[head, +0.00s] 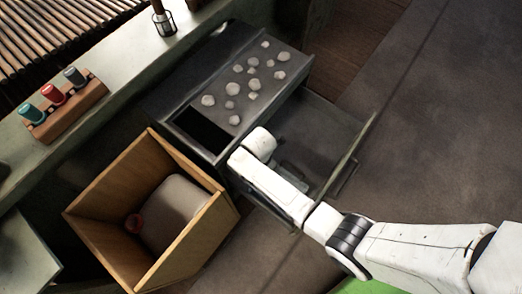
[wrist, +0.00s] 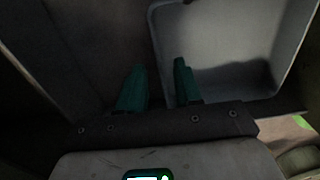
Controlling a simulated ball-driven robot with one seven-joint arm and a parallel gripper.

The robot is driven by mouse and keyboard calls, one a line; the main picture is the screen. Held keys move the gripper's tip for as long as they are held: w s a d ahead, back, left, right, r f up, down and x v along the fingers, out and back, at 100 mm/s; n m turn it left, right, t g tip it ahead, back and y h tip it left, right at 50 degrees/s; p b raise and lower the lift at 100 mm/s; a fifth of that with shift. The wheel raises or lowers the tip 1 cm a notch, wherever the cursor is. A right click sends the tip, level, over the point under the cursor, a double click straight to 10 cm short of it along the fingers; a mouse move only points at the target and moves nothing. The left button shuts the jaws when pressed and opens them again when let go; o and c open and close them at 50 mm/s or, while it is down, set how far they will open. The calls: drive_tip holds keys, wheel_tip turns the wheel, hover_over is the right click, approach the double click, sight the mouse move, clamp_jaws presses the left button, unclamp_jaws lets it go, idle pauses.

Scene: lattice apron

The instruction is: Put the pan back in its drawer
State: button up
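The pan (wrist: 225,50) is a grey, shallow, rounded-corner tray at the upper right of the wrist view. My gripper (wrist: 160,75) has two teal fingers set apart, at the pan's left wall. The wall's edge runs down between the fingertips; I cannot tell whether either finger touches it. The drawer (head: 335,128) is pulled out from the dark cabinet (head: 190,85) in the head view, and my white arm reaches down over it. My gripper is mostly hidden behind the arm there. The pan looks to be low within dark walls, but I cannot make it out clearly in the head view.
Several pale stones (head: 252,70) lie on the cabinet top. Coloured jars (head: 53,94) sit on the ledge. The floor at right (head: 430,120) is clear.

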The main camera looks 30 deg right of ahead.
wheel_tip(320, 180, up, 9)
drive_tip(key=p, duration=0.2)
drive_tip(key=shift+w+f+p, duration=0.15)
drive_tip(key=shift+p, duration=0.15)
drive_tip(key=s+d+r+m, duration=0.4)
drive_tip(key=s+r+m, duration=0.3)
drive_tip(key=s+m, duration=0.2)
drive_tip(key=s+d+r+m+t, duration=0.1)
drive_tip(key=s+d+r+m, duration=0.4)
drive_tip(key=m, duration=0.8)
drive_tip(key=s+r, duration=0.2)
drive_tip(key=s, duration=0.2)
drive_tip(key=shift+d+r, duration=0.25)
drive_tip(key=shift+f, duration=0.15)
